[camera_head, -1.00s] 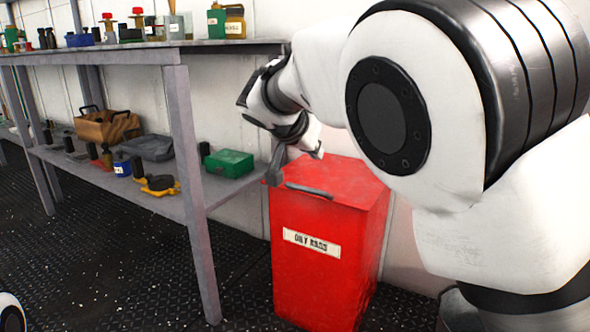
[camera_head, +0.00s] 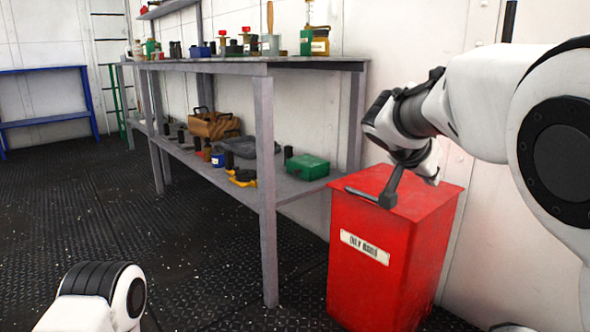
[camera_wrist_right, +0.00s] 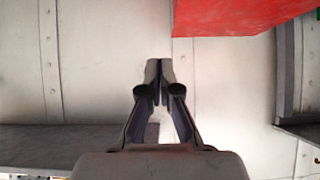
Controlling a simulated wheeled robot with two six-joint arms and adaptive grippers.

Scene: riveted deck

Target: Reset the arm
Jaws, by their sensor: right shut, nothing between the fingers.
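My right gripper (camera_head: 388,200) is over the top of the red bin labelled for oily rags (camera_head: 395,255), near its lid handle (camera_head: 360,193). I cannot tell whether the fingertips touch the lid. In the right wrist view the gripper's fingers (camera_wrist_right: 160,68) are together with nothing between them, and the red bin (camera_wrist_right: 240,12) shows at the top edge. My right arm reaches in from the right. Of my left arm only a white and black link shows at the lower left; the left gripper is not visible.
A grey workbench (camera_head: 268,200) with bottles on top stands left of the bin. Its lower shelf holds a brown bag (camera_head: 213,124) and a green box (camera_head: 307,167). A blue table (camera_head: 45,118) stands far left. The dark deck (camera_head: 190,250) in front is clear.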

